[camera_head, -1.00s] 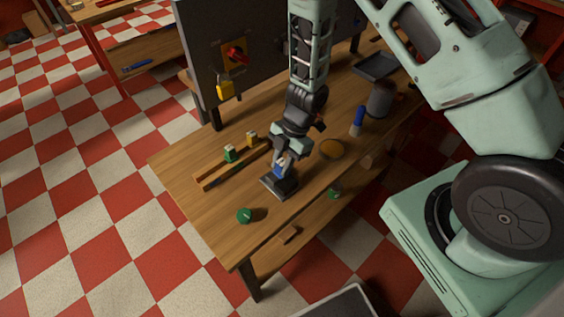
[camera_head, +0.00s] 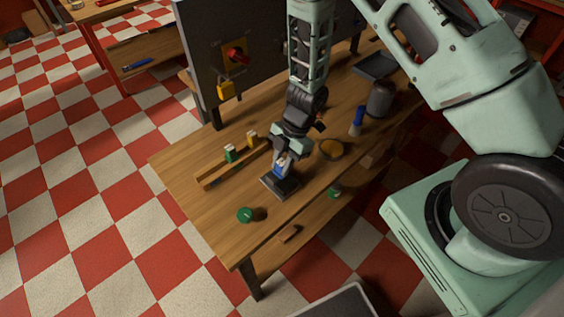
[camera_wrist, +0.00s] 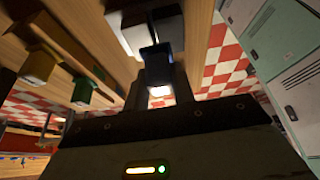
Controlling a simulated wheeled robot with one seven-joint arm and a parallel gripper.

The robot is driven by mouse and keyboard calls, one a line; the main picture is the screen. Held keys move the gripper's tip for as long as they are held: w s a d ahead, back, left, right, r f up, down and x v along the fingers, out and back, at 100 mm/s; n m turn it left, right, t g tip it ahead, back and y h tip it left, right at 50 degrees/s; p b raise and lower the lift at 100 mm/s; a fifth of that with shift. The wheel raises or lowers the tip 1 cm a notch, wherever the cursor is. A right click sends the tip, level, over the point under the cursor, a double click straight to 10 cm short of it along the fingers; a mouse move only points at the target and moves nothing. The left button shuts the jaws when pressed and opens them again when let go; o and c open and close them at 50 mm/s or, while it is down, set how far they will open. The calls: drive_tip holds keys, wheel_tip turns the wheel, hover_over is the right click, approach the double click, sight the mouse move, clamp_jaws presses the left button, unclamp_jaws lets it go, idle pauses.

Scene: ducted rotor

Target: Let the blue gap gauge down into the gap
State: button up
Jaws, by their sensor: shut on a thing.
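The blue gap gauge (camera_head: 281,171) is held upright between the fingers of my gripper (camera_head: 283,164). It also shows in the wrist view (camera_wrist: 157,60), dark blue with a bright, pale near end, between the two dark fingers. A dark block (camera_head: 279,188) stands on the bench directly under the gauge. In the wrist view, a pale and dark block (camera_wrist: 148,30) lies just beyond the gauge.
A wooden rack (camera_head: 228,170) left of the block holds a green piece (camera_head: 230,154) and a yellow piece (camera_head: 252,141). A green round piece (camera_head: 245,215) lies near the front. An orange disc (camera_head: 332,149), blue-topped bottle (camera_head: 357,122) and grey canister (camera_head: 380,99) stand to the right.

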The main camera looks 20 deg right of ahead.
drive_tip(key=shift+f+b, duration=0.55)
drive_tip(key=shift+f, duration=0.8)
idle(0.5)
idle(0.4)
drive_tip(key=o, duration=1.1)
drive_tip(key=shift+c, duration=0.2)
drive_tip(key=v, duration=1.7)
drive_tip(key=shift+r+b, duration=0.3)
drive_tip(key=shift+w+a, duration=0.1)
drive_tip(key=shift+a, duration=0.05)
